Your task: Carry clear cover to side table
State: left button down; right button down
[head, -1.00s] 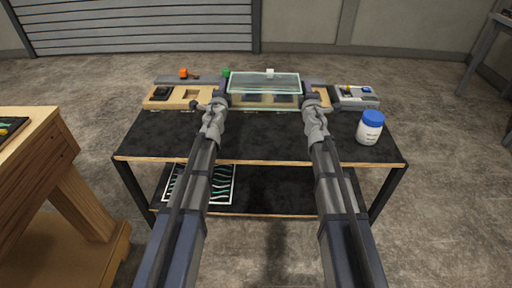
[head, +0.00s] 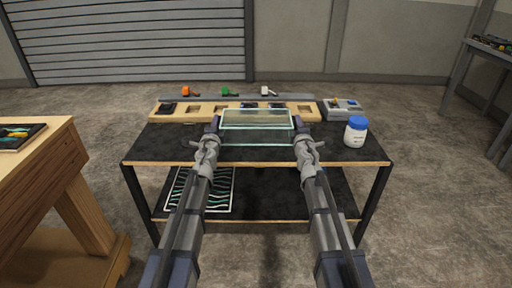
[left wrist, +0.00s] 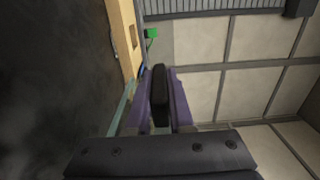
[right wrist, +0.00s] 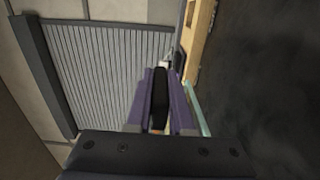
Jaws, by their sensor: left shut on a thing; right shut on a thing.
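The clear cover (head: 256,120) is a see-through box with pale green edges, held above the black worktable in the head view. My left gripper (head: 214,128) is shut on its left end, and my right gripper (head: 298,128) is shut on its right end. In the left wrist view the fingers of my left gripper (left wrist: 160,100) close on a dark part, with a greenish cover edge (left wrist: 122,108) beside them. In the right wrist view my right gripper (right wrist: 160,100) looks the same, with a cover edge (right wrist: 197,108) at right. A wooden side table (head: 40,150) stands at the left.
The wooden console (head: 228,113) with several slots lies along the worktable's back; orange (head: 188,91), green (head: 227,91) and white (head: 266,90) pieces stand behind it. A blue-lidded jar (head: 356,133) stands at right. A dark tray (head: 20,135) lies on the side table. A striped panel (head: 200,190) lies on the lower shelf.

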jog(key=shift+r, duration=0.1)
pick_arm(q)
jog(key=shift+f, duration=0.2)
pick_arm(e)
jog(key=shift+f, duration=0.25)
